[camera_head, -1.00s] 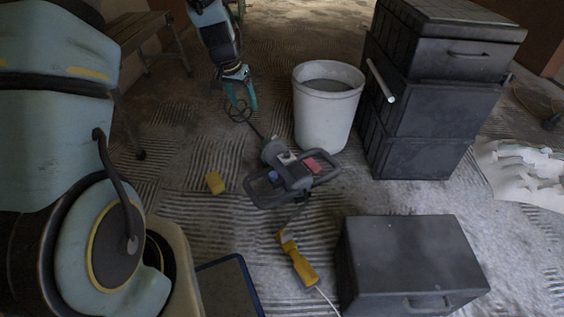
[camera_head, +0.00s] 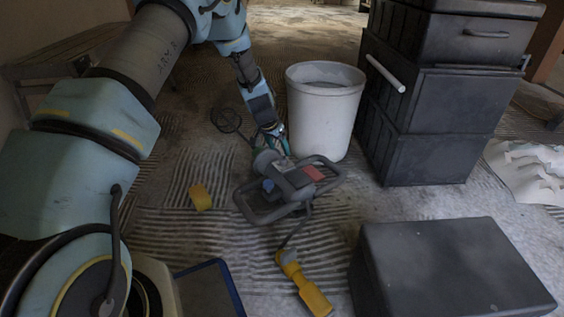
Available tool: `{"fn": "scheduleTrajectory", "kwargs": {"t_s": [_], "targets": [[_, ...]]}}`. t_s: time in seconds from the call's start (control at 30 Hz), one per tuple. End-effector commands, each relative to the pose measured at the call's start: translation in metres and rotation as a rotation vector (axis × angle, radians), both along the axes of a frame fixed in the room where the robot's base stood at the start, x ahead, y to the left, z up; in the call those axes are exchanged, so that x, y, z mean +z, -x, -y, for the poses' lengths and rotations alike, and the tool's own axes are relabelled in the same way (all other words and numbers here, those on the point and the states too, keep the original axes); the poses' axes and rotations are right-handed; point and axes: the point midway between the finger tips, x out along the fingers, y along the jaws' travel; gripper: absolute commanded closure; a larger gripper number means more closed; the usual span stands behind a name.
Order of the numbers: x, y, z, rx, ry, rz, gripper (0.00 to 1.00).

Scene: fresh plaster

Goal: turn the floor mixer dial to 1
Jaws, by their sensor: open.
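The floor mixer (camera_head: 292,178) lies on the ridged floor in the middle of the view. It is grey, with a looped handle frame, a red patch (camera_head: 313,173) on top and a small blue part (camera_head: 268,186) on its side. I cannot tell which part is the dial, and no number is readable. My gripper (camera_head: 272,145), with teal fingers, is open just behind the mixer's far end. Its fingertips are partly hidden, and I cannot tell whether they touch the mixer.
A white bucket (camera_head: 325,112) stands close to the right of my gripper. Stacked black cases (camera_head: 430,125) stand behind right. A dark case (camera_head: 450,270) is at front right. A yellow connector (camera_head: 303,285) and a yellow block (camera_head: 200,197) lie on the floor.

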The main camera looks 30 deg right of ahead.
Motion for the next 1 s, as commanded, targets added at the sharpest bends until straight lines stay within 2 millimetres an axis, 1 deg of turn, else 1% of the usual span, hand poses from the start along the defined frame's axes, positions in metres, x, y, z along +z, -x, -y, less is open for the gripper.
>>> {"fn": "scheduleTrajectory", "kwargs": {"t_s": [0.03,0.2,0.3,0.5,0.77,1.0], "targets": [[-0.016,-0.001,0.004,-0.002,-0.001,0.000,0.33],[-0.041,-0.007,0.014,-0.001,-0.001,0.001,0.33],[-0.052,-0.009,0.018,-0.001,-0.001,0.001,0.33],[-0.061,-0.012,0.022,-0.001,-0.001,0.001,0.33],[-0.061,-0.012,0.022,0.000,0.000,0.001,0.33],[-0.061,-0.012,0.022,0.000,0.000,0.001,0.59]]}}
